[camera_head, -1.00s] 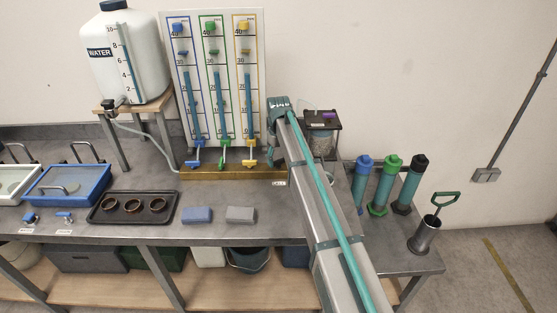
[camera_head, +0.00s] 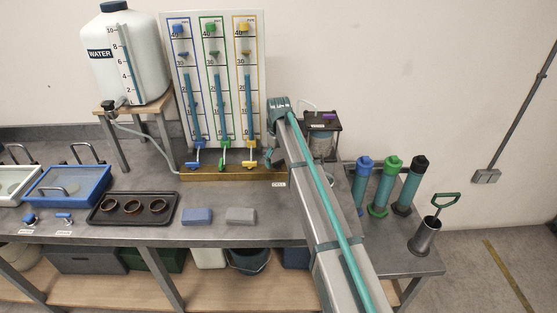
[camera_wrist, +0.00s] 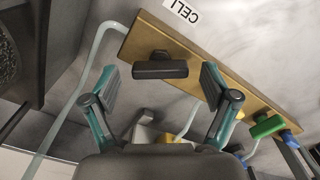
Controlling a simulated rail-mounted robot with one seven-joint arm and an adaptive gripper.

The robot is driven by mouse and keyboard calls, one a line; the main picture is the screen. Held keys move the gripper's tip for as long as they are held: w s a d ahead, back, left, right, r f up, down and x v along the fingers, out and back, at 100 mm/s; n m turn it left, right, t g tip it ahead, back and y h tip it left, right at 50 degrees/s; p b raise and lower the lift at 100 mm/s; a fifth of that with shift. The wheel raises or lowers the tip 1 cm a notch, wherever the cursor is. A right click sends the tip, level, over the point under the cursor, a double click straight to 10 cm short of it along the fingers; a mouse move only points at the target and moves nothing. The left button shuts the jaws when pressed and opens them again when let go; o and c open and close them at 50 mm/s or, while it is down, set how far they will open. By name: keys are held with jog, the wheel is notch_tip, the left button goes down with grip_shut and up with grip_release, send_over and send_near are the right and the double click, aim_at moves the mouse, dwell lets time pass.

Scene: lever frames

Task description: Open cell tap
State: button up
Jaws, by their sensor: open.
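The cell tap shows in the wrist view as a black bar-shaped handle (camera_wrist: 160,69) on a short stem, fixed to a brass-coloured strip. The CELL label (camera_wrist: 182,10) is on the bench beside it and reads upside down there. My gripper (camera_wrist: 159,76) is open, and the handle appears between its two teal-backed fingertips with a gap on each side. I cannot tell how far beyond the tips it is. In the head view the CELL label (camera_head: 279,184) shows below the strip, while my arm and gripper (camera_head: 270,158) hide the black tap.
Blue (camera_head: 195,165), green (camera_head: 223,163) and yellow (camera_head: 250,164) taps stand left of my gripper. The black-framed cell (camera_head: 322,140) stands behind my arm. A pale tube (camera_wrist: 88,70) curves near the left finger in the wrist view. Several coloured cylinders stand at the right.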

aim_at(279, 161)
jog(key=shift+r, duration=0.1)
notch_tip(279, 161, up, 12)
dwell(0.5)
jog(key=shift+a, duration=0.1)
